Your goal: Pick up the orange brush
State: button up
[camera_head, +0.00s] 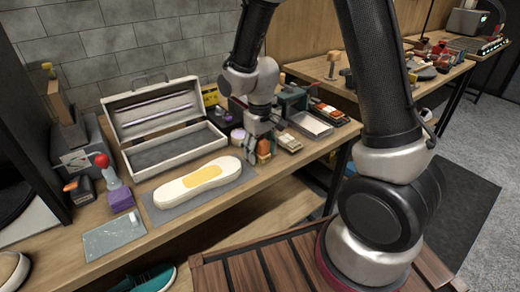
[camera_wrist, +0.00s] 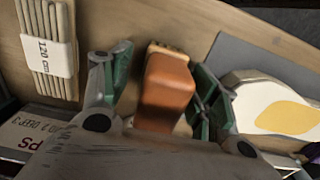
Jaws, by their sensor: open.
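The orange brush (camera_wrist: 168,84) lies between the two fingers of my gripper (camera_wrist: 162,62) in the wrist view. It is an orange block with a tan, ridged far end. The fingers are open, one on each side of it, with a narrow gap visible at the left; contact at the right is hard to tell. In the head view my gripper (camera_head: 258,148) points down at the bench, right of the white sole, and largely hides the brush (camera_head: 264,147). The brush's near end is hidden by the gripper body in the wrist view.
A white sole (camera_head: 198,180) with a yellow patch lies on a grey mat (camera_head: 165,214). An open toolbox (camera_head: 178,150) stands behind it. A bundle of sticks (camera_wrist: 44,75) lies left of my gripper. Small items crowd around it; the bench's front edge is fairly clear.

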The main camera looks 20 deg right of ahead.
jog(key=c, duration=1.1)
jog(key=shift+r, duration=0.1)
jog(key=shift+c, duration=0.2)
